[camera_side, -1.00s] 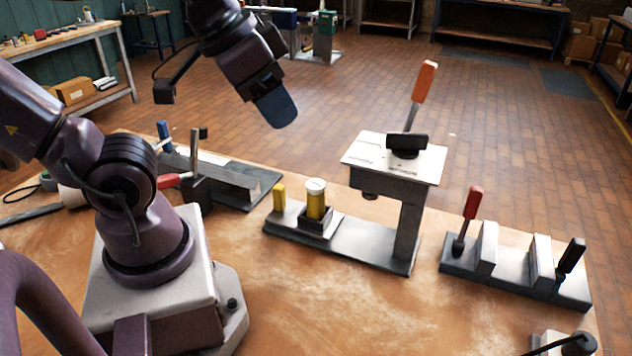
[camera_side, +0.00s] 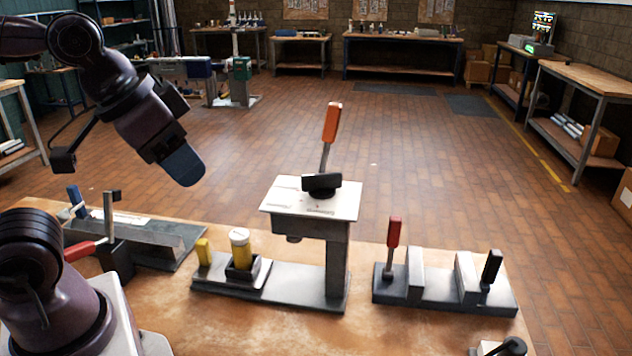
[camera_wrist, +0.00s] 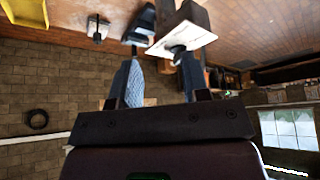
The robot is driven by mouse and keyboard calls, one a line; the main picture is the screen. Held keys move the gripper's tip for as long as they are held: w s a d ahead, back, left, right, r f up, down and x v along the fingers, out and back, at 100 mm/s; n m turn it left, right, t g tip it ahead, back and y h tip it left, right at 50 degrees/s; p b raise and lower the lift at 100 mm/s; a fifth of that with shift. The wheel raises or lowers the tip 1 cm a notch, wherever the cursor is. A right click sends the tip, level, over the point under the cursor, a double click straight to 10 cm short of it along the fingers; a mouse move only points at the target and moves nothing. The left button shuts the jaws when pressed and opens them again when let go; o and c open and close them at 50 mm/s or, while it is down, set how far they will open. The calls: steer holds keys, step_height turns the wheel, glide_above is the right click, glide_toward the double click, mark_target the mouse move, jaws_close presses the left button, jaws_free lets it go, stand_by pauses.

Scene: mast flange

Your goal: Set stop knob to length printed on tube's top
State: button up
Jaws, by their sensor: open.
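A yellow tube (camera_side: 240,252) with a white top stands upright in a dark square holder on the grey base of a press-like stand. The print on its top is too small to read. A black knob (camera_side: 321,183) sits on the stand's white printed plate (camera_side: 283,197), below an orange-handled lever (camera_side: 331,122). My gripper (camera_side: 183,167) is in the air, left of the plate and apart from everything. In the wrist view my gripper (camera_wrist: 160,75) has its two fingers spread with nothing held. The plate (camera_wrist: 200,36) and the knob (camera_wrist: 177,50) show beyond the fingers there.
A yellow block (camera_side: 204,252) stands left of the tube. A fixture with red and black handles (camera_side: 440,290) is to the right. A grey angled fixture (camera_side: 150,245) with a red handle is at left. Bare wooden tabletop (camera_side: 270,325) lies in front.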

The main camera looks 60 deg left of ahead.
steer(key=shift+c, duration=0.2)
step_height(320, 180, up, 2)
steer(key=m+g, duration=0.5)
steer(key=g, duration=0.1)
glide_above(322, 174)
step_height(322, 174, down, 12)
steer(key=shift+f, duration=0.2)
jaws_close()
